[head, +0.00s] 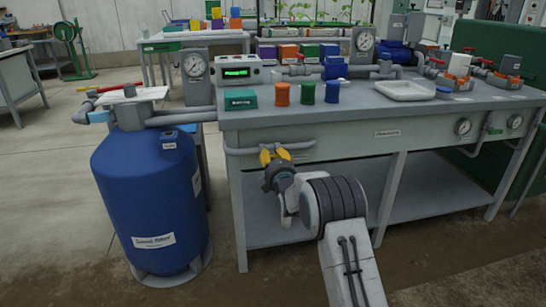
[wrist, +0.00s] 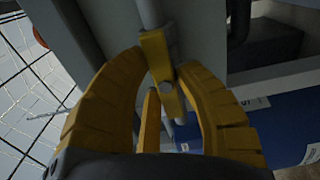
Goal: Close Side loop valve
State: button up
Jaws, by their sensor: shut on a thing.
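In the wrist view, a yellow valve lever (wrist: 157,58) sits at the end of a grey pipe (wrist: 150,13). The lever runs down from the pipe, roughly in line with it, between my yellow fingers. My gripper (wrist: 172,100) is shut on the lever's lower part. In the head view, my gripper (head: 274,155) is at the grey side pipe (head: 240,151) along the front of the bench. There the fingers and wrist largely hide the lever and valve body. I cannot read any label on this valve.
A large blue tank (head: 152,205) stands left of my arm, with a red-handled valve (head: 120,88) on top. The grey bench (head: 340,117) carries coloured cups, gauges and a white tray (head: 404,90). A bench leg (head: 388,200) stands right of my arm.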

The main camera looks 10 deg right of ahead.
jog(key=shift+m+b, duration=0.35)
jog(key=shift+m, duration=0.05)
grip_shut()
jog(key=shift+m+b, duration=0.6)
jog(key=shift+m, duration=0.4)
jog(key=m, duration=0.5)
jog(key=shift+d+r+m, duration=0.1)
jog(key=shift+d+m, duration=0.05)
jog(key=shift+m, duration=0.15)
jog(key=m, duration=0.9)
jog(key=shift+m, duration=0.3)
jog(key=shift+f, duration=0.2)
jog(key=o, duration=1)
grip_release()
jog(key=shift+f, duration=0.15)
